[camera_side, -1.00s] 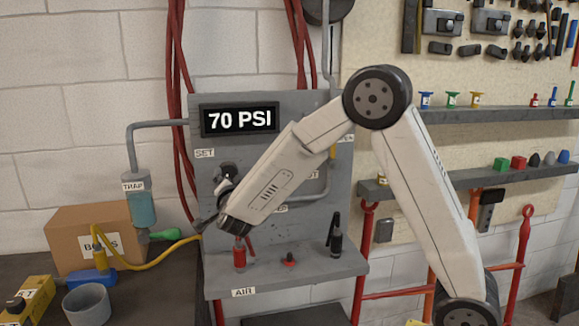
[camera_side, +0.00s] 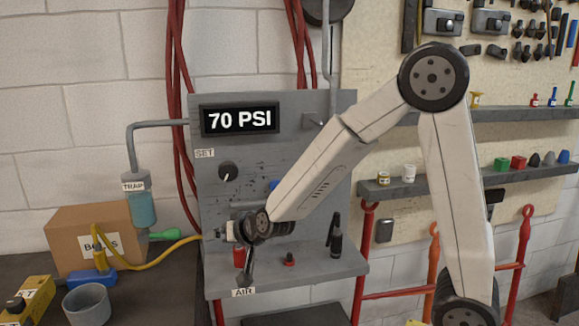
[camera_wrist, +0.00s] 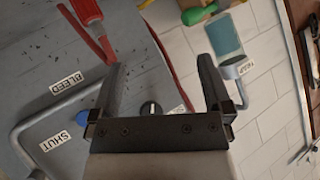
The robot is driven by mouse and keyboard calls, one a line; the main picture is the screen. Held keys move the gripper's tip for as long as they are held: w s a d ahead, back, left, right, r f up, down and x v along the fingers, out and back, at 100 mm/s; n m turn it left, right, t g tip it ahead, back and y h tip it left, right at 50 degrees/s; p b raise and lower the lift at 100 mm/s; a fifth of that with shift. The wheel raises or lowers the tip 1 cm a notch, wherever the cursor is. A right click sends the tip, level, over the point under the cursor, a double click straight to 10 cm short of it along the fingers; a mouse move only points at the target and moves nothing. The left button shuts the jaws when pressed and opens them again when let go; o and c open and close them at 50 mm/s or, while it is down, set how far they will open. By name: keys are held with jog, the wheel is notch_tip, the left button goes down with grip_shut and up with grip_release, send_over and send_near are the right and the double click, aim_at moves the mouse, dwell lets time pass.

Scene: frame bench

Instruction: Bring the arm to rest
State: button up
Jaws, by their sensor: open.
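My gripper (camera_side: 245,280) hangs low in front of the grey air panel (camera_side: 335,130), just above the AIR label (camera_side: 243,292) at the shelf's front edge. It points down in the side view. In the wrist view my gripper (camera_wrist: 160,72) shows two dark fingers well apart, with nothing held between them. The panel display (camera_side: 240,120) reads 70 PSI. The SET knob (camera_side: 228,171) is in plain view to the upper left. My forearm hides part of the panel, including most of a blue part (camera_side: 274,186).
The shelf (camera_side: 310,262) holds a red tool (camera_side: 239,257) close behind my gripper, a small red piece (camera_side: 289,259) and a black tool (camera_side: 335,238). A box (camera_side: 75,222) and grey cup (camera_side: 86,304) stand at left.

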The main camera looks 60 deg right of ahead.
jog(key=s+f+n+g+y, duration=0.1)
jog(key=s+f+n+g, duration=0.2)
jog(key=s, duration=0.6)
jog(key=s+a+f+n+g+y, duration=0.1)
jog(key=s+f+n+g, duration=0.3)
jog(key=s, duration=0.5)
jog(key=shift+s+a+f+g, duration=0.2)
jog(key=shift+g, duration=0.5)
dwell(1.1)
